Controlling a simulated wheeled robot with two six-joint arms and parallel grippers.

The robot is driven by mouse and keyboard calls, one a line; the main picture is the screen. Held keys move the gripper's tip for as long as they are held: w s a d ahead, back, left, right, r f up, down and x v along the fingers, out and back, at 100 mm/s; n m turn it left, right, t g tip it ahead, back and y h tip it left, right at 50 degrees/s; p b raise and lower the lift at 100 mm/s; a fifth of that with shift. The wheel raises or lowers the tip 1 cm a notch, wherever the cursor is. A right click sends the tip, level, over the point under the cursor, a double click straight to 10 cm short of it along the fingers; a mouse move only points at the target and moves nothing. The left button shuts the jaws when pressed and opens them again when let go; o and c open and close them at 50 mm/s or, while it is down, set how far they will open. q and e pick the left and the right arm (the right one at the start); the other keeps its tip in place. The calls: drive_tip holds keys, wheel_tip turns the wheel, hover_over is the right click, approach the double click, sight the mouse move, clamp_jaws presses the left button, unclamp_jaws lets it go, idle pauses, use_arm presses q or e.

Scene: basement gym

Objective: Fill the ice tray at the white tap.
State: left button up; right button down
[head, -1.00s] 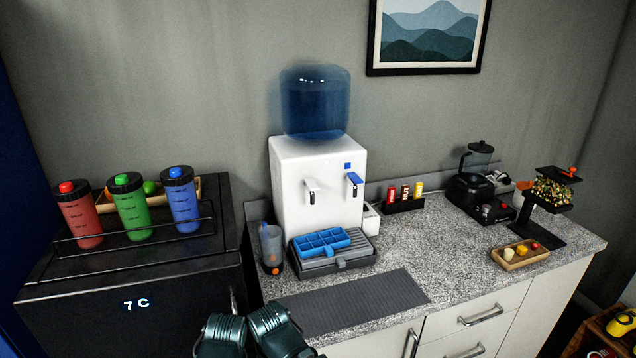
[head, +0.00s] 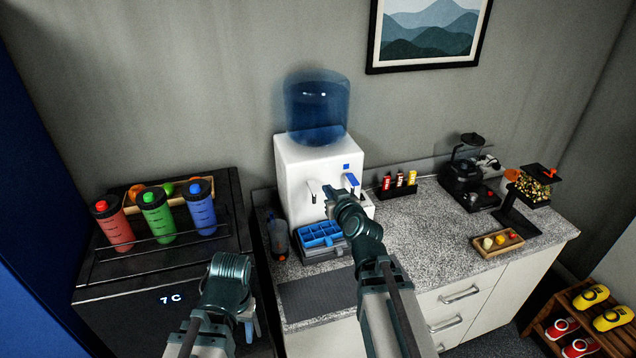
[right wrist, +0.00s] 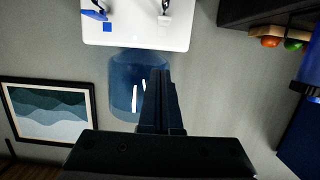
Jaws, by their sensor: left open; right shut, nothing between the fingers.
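The white water dispenser (head: 292,170) stands on the counter, with a white tap (head: 312,191) on its left and a blue tap (head: 352,181) on its right. The blue ice tray (head: 318,236) rests on the grey drip tray (head: 312,256) below the taps. My right arm hides part of its right side. My right gripper (head: 330,194) is raised in front of the dispenser near the taps, shut and empty; contact is unclear. It also shows shut in the right wrist view (right wrist: 161,100), with both taps beyond. My left gripper (head: 248,324) is low by the fridge front, open, mostly hidden.
A clear cup (head: 279,240) stands left of the drip tray. Colored bottles (head: 159,213) stand on the black fridge (head: 100,275) at left. A dark mat (head: 320,293) lies at the counter front. A condiment rack (head: 398,190), coffee machine (head: 468,180) and small tray (head: 498,250) are right.

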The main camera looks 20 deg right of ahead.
drive_tip(key=shift+f, duration=0.1)
drive_tip(key=b, duration=0.3)
hover_over(318, 189)
drive_tip(key=s, duration=0.2)
wheel_tip(318, 189, down, 3)
drive_tip(key=shift+s+a+f+b, duration=0.15)
drive_tip(key=shift+a+f+b, duration=0.05)
drive_tip(key=shift+f+b, duration=0.7)
drive_tip(key=shift+s+a+f+b, duration=0.1)
drive_tip(key=shift+a+f+b, duration=0.05)
drive_tip(key=shift+f+b, duration=0.7)
